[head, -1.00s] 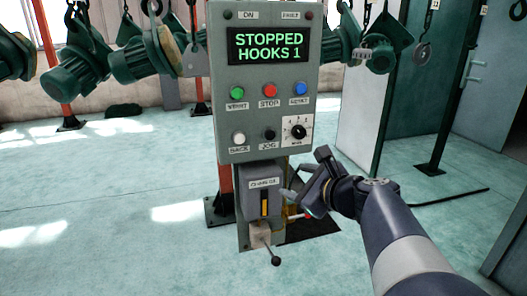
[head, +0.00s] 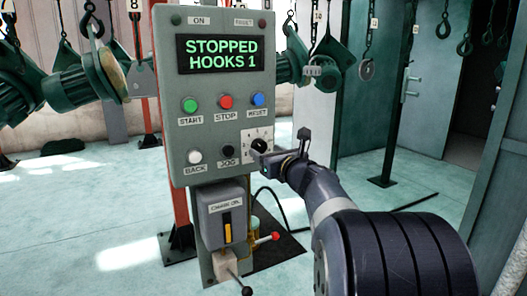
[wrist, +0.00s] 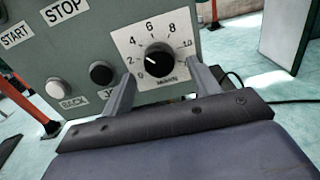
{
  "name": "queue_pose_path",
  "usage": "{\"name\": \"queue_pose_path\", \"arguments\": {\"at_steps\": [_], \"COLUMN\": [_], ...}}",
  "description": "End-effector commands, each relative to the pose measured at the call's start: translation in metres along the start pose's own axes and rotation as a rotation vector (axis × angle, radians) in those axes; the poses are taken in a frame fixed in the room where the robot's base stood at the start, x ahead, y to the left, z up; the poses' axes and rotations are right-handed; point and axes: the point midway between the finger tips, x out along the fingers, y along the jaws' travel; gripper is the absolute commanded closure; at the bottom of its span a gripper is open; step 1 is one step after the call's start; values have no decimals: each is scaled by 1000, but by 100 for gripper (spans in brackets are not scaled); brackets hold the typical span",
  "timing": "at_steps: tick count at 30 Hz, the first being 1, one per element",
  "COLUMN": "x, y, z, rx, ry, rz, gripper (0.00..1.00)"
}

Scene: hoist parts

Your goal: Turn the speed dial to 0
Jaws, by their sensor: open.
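The speed dial is a black round knob (wrist: 160,60) on a white plate (wrist: 125,45) marked 0 to 10. Its white pointer line points left, near the 2. In the head view the knob (head: 259,146) is at the panel's lower right, partly hidden by my gripper (head: 268,158). In the wrist view my gripper (wrist: 163,76) is open, its fingers to the left and right of the knob's lower part. I cannot tell whether either finger touches it.
The grey control panel (head: 178,135) carries green, red, blue, white and black buttons; the black JOG button (wrist: 101,73) is just left of the dial. Its screen (head: 221,54) reads STOPPED HOOKS 1. A red-tipped lever (head: 275,236) sticks out below.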

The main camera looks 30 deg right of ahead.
Motion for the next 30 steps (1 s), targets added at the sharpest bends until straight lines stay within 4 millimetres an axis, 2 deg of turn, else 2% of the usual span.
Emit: {"name": "queue_pose_path", "arguments": {"at_steps": [6,16,30], "x": [21,24,24], "y": [0,0,0], "z": [0,0,0], "rx": [-1,-1,-1], "ry": [0,0,0], "rz": [1,0,0], "gripper": [42,42,80]}}
